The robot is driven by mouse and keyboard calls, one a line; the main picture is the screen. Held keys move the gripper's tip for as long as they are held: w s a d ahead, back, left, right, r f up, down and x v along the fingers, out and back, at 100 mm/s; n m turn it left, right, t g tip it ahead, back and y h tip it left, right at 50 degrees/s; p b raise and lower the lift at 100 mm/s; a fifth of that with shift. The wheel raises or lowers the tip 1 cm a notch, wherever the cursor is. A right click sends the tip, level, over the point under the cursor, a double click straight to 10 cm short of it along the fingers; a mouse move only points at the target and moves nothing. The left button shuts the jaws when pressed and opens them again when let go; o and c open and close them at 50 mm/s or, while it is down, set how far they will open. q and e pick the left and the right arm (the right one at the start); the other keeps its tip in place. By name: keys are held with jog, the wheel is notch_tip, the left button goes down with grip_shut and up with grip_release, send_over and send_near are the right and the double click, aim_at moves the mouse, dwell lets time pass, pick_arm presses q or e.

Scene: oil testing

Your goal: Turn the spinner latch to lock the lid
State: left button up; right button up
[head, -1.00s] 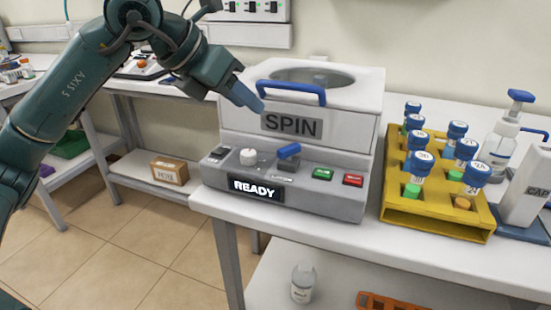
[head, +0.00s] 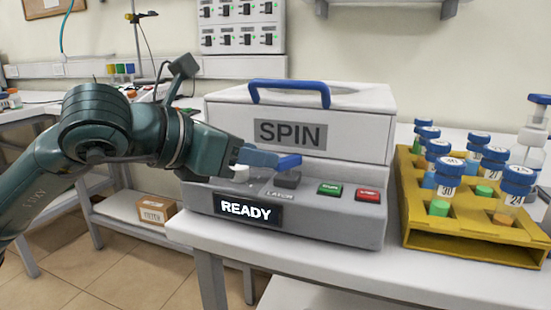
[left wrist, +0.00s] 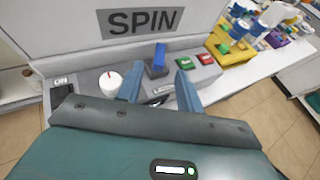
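The spinner (head: 345,215) stands on the white bench with its lid (head: 360,130) down; the lid has a blue handle and a SPIN label. The blue latch (head: 289,162) sits on the front panel above a LATCH label; it also shows in the left wrist view (left wrist: 159,58). My left gripper (head: 262,158) reaches in from the left, close to the latch. In the left wrist view my two blue fingers (left wrist: 158,90) are spread, with the latch lying ahead between them. I cannot tell whether a finger touches it. My right gripper is not in view.
A white knob (left wrist: 110,83) and an ON switch (left wrist: 62,92) lie left of the latch. Green (head: 329,190) and red (head: 368,195) buttons lie right of it. The display (head: 247,210) reads READY. A yellow rack (head: 470,240) of blue-capped tubes stands to the right.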

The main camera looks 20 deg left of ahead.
aim_at(283, 159)
pick_arm(q)
jog(key=x, duration=0.5)
jog(key=shift+w, duration=0.1)
grip_shut()
